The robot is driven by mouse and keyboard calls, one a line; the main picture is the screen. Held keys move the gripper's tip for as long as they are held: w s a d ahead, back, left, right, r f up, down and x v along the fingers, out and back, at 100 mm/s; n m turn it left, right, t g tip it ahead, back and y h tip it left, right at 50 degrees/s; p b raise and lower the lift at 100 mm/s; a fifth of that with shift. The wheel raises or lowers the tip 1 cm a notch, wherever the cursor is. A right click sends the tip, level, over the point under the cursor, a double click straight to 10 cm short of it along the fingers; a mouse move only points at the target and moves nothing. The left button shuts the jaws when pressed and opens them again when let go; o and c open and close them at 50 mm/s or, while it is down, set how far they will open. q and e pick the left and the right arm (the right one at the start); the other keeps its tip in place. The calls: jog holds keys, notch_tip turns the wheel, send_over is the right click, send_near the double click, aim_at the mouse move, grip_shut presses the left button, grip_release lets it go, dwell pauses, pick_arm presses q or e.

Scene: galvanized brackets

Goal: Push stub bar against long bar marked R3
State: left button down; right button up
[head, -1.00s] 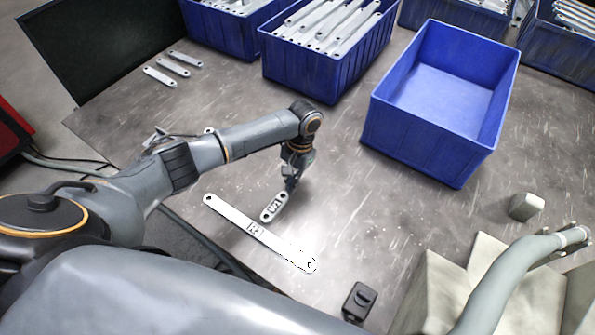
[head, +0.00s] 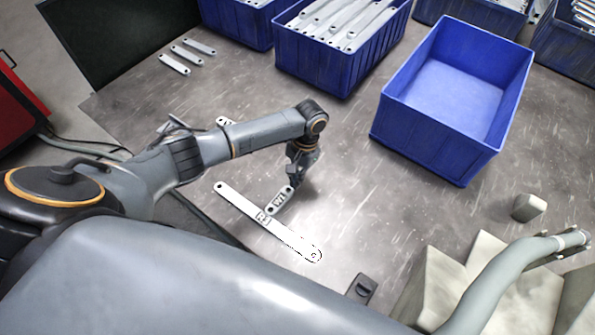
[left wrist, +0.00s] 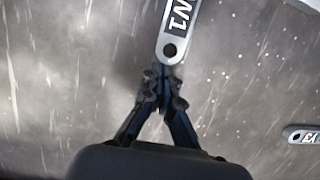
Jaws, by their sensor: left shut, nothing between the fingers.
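The long bar marked R3 (head: 240,204) lies flat near the table's front edge in the head view. The short stub bar (head: 280,199) lies crosswise to it, its near end at or almost at the long bar's side by the R3 label; I cannot tell if they touch. My left gripper (head: 292,182) is shut and empty at the stub bar's far end. In the left wrist view, the closed fingertips (left wrist: 161,72) are right by the holed end of the stub bar (left wrist: 179,25), whose mark looks like N1. My right gripper is not seen.
An empty blue bin (head: 450,95) stands at the right, and a blue bin of bars (head: 330,65) at the back. Several small bars (head: 187,55) lie at the far left. Another marked bar (left wrist: 303,135) shows in the wrist view. A black device (head: 361,288) lies at the front.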

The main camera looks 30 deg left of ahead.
pick_arm(q)
jog(key=shift+r, duration=0.1)
jog(key=v, duration=1.2)
